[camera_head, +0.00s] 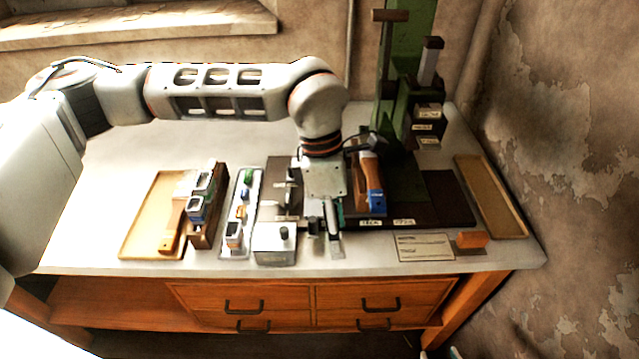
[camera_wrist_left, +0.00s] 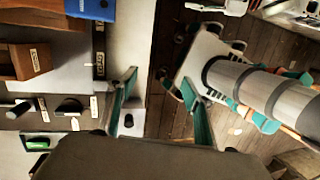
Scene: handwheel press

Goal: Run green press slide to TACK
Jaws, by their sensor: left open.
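The green press column (camera_head: 405,70) stands at the back right of the bench, with the dark press base (camera_head: 445,200) in front of it. Two small white labels (camera_head: 371,223) are on the base's front edge; I cannot read them surely. No handwheel shows clearly, and my left arm hides part of the press. My left gripper (camera_head: 324,225) points down near the base's front left. In the left wrist view its teal-lined fingers (camera_wrist_left: 160,107) are apart with nothing between them. Bits of my right gripper (camera_head: 438,353) show at the bottom edge; its jaws are unclear.
A wooden-handled blue tool (camera_head: 375,200) lies on the base beside my left wrist. A grey box with a knob (camera_head: 275,253), a parts tray (camera_head: 231,245) and a wooden tray (camera_head: 137,235) are left. A card (camera_head: 425,247) and orange block (camera_head: 472,240) are front right.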

